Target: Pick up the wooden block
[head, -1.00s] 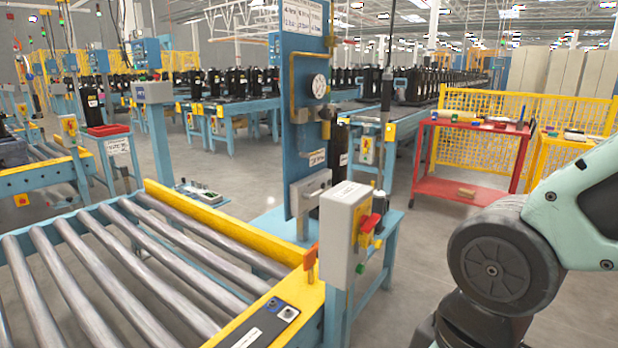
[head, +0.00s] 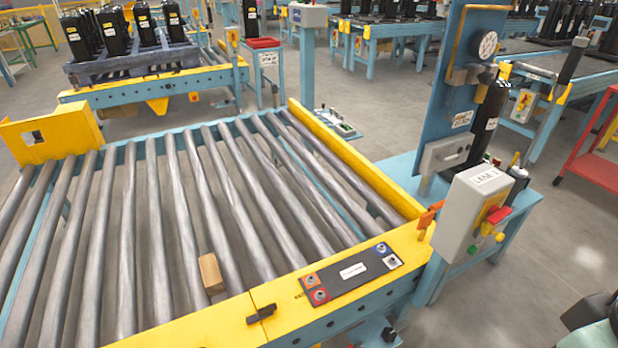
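A small tan wooden block (head: 211,273) lies on the grey rollers of the conveyor, close to its near yellow side rail. It leans a little across the rollers. My gripper is not in view. Only a small dark and pale green part of my arm shows at the lower right corner, well to the right of the block.
The roller conveyor (head: 150,192) has a yellow near rail with a button panel (head: 350,272) to the right of the block. A grey control box (head: 472,215) and a blue upright panel (head: 462,80) stand at its right end.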

